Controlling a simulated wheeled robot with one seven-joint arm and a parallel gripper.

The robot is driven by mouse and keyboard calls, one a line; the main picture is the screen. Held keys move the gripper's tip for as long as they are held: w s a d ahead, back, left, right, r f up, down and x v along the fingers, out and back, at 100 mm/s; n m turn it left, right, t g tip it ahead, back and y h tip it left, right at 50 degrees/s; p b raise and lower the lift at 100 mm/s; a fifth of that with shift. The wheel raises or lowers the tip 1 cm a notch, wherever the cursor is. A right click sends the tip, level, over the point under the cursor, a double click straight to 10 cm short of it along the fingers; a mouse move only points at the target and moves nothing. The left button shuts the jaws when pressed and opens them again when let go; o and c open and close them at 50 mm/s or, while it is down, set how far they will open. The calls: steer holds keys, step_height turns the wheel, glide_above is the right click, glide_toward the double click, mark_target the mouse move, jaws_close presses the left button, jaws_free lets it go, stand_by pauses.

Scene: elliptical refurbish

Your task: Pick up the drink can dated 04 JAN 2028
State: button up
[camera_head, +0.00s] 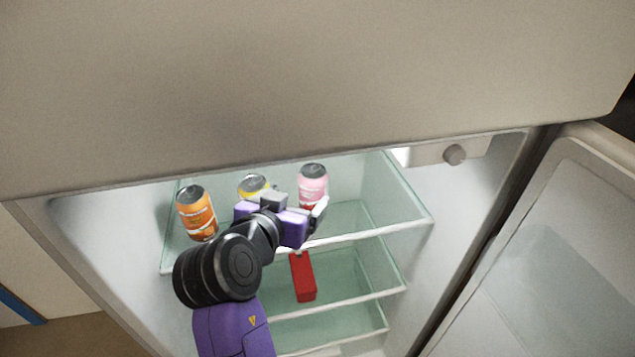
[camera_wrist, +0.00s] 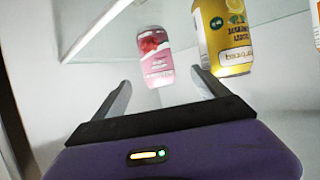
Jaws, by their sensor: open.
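Three drink cans stand on the top glass shelf of the fridge. An orange can (camera_head: 197,213) is at the left, a yellow can (camera_head: 253,186) in the middle, and a pink can (camera_head: 312,186) at the right. My gripper (camera_head: 297,203) is open and empty, in front of the yellow and pink cans, hiding the yellow can's lower part. In the wrist view, the pink can (camera_wrist: 156,56) shows beyond and between the open fingertips (camera_wrist: 161,78). The yellow can (camera_wrist: 225,37) is right of them, and a sliver of the orange can (camera_wrist: 317,32) shows at the edge. No date is readable.
A red box (camera_head: 302,277) is on a lower shelf. The top shelf's front edge (camera_head: 375,233) runs below my gripper. The fridge door (camera_head: 560,250) stands open at the right. The shelf right of the pink can is clear.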

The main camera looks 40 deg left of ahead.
mark_target(308, 191)
steer(key=shift+x, duration=1.15)
steer(key=shift+d+x, duration=0.15)
steer(key=shift+x, duration=1.3)
steer(key=shift+d+x, duration=0.1)
steer(key=shift+x, duration=1.35)
steer(key=shift+f, duration=0.15)
steer(key=c, duration=1.7)
jaws_close()
